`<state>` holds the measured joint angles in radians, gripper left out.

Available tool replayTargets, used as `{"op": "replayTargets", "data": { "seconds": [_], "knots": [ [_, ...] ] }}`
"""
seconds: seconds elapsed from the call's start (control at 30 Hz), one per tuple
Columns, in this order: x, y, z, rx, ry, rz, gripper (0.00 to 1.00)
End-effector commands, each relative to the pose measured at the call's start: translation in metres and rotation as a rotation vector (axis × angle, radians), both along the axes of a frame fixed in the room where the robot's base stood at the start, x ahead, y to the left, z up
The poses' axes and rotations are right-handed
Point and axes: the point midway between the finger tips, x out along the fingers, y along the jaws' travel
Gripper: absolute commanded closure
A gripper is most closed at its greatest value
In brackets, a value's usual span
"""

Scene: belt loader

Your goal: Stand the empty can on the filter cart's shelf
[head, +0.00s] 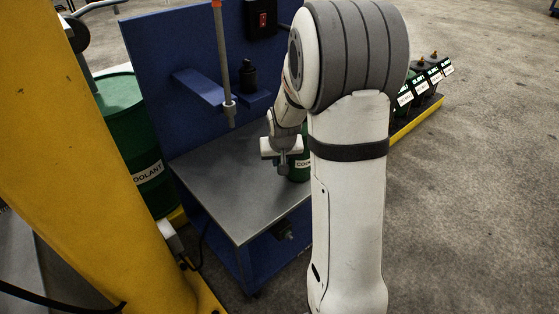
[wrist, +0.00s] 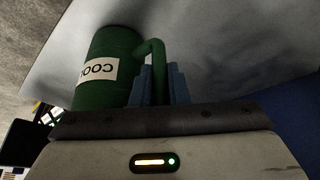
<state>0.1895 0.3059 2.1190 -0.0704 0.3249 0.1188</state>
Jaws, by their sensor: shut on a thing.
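The can (head: 302,168) is green with a white label and shows only in part in the head view, behind my arm. In the wrist view the can (wrist: 108,50) fills the left side, its label upside down, with a green handle at its side. My gripper (head: 283,168) is shut on that handle; its blue fingers (wrist: 160,85) pinch it in the wrist view. The filter cart's grey shelf (head: 215,180) lies under the can. I cannot tell whether the can's base touches the shelf.
The cart's blue back panel (head: 180,50) rises behind the shelf, with a hanging pipe (head: 223,60) and a small blue ledge (head: 200,88). A green coolant drum (head: 125,130) and a yellow post (head: 80,150) stand left. Several dark green-labelled containers (head: 425,80) sit on a yellow-edged platform at right.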

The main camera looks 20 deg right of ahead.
Motion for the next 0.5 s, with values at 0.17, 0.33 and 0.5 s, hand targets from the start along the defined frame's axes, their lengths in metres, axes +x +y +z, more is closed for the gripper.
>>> {"op": "replayTargets", "data": {
  "seconds": [0.17, 0.33, 0.5],
  "knots": [
    [0.0, 0.0003, -0.0025, 0.0, 0.0, 0.0, 0.79],
    [0.0001, 0.0004, -0.0025, 0.0, 0.0, 0.001, 0.65],
    [0.0001, 0.0005, -0.0024, 0.0, 0.0, 0.001, 0.64]
  ]
}}
